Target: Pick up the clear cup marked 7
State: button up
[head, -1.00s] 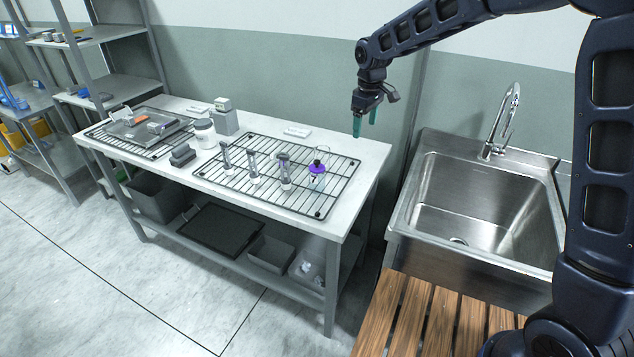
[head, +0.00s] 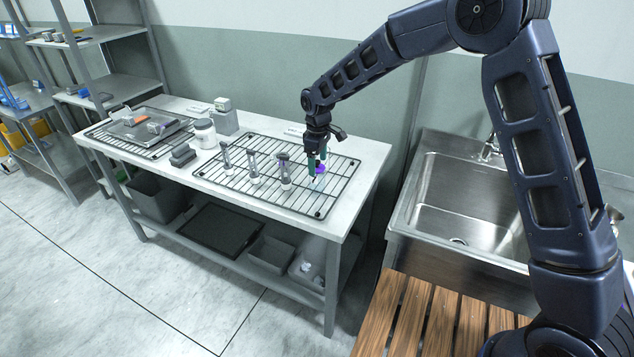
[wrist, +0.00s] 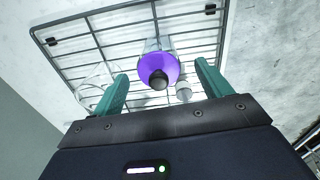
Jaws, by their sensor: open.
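My gripper (head: 317,165) is open over the right part of the wire rack (head: 336,189) on the table. In the wrist view, a bottle with a purple collar and black top (wrist: 158,68) stands between my open fingers, with no visible grip on it. It also shows partly behind my fingers in the head view (head: 318,183). A clear cup (wrist: 92,76) is on the rack beside my left finger in the wrist view, partly covered by it. I cannot read a 7 on it. In the head view the cup is hidden behind my gripper.
Grey-topped clear tubes (head: 285,170) stand in a row left of my gripper. A small pale item (wrist: 184,91) is by the right finger. A white jar (head: 205,134) and a second rack with a tray (head: 135,128) are further left. A sink (head: 470,205) is at right.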

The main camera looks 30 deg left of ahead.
aim_at(317, 167)
jog(key=shift+w+a+f, duration=0.1)
jog(key=shift+f, duration=1.3)
jog(key=shift+a+f, duration=0.1)
jog(key=shift+f, duration=1.25)
jog(key=c, duration=1.2)
jog(key=shift+r, duration=0.15)
